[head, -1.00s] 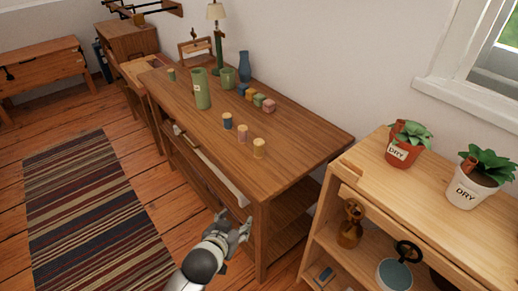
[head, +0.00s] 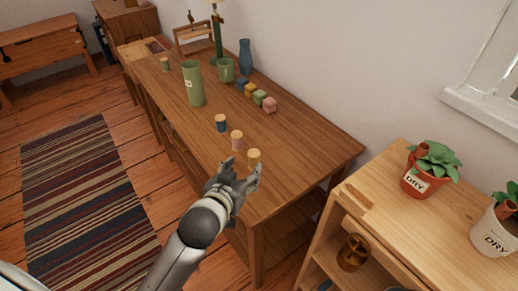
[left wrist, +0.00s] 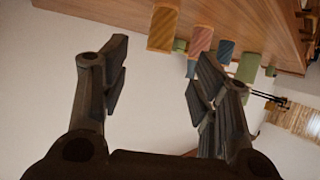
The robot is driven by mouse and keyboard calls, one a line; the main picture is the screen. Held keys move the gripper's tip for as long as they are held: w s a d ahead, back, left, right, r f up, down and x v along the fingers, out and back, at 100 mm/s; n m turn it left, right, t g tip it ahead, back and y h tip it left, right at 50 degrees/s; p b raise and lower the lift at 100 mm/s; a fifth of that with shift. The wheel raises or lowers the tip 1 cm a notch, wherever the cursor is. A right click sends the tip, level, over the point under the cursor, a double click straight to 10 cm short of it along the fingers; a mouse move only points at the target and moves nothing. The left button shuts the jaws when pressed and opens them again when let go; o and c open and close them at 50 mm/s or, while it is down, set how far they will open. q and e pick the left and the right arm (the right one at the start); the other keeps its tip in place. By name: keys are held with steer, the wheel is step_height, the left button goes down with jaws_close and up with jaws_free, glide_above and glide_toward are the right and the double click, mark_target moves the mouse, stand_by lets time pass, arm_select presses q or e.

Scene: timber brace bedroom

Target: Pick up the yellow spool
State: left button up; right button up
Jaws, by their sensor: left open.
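The yellow spool (head: 254,158) stands upright near the front right end of the long wooden table (head: 305,140). A pink spool (head: 237,140) and a blue spool (head: 221,123) stand in a row behind it. My left gripper (head: 242,171) is open and empty at the table's front edge, just short of the yellow spool. In the left wrist view the yellow spool (left wrist: 162,28) shows beyond the gap between the open fingers (left wrist: 160,75), with the pink spool (left wrist: 200,40) and blue spool (left wrist: 225,50) to its right. My right gripper is not in view.
A green vase (head: 194,85), a green mug (head: 226,71), a blue vase (head: 246,56) and several small coloured blocks (head: 260,97) stand farther back on the table. A lighter shelf unit (head: 395,222) with potted plants (head: 428,170) stands to the right.

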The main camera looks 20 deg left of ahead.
mark_target(252, 159)
arm_select(q)
steer(key=x, duration=0.4)
steer(key=shift+r, duration=0.1)
steer(key=shift+w, duration=0.25)
steer(key=x, duration=0.5)
steer(key=shift+w+f, duration=0.15)
steer(key=shift+f, duration=0.05)
steer(key=c, duration=0.9)
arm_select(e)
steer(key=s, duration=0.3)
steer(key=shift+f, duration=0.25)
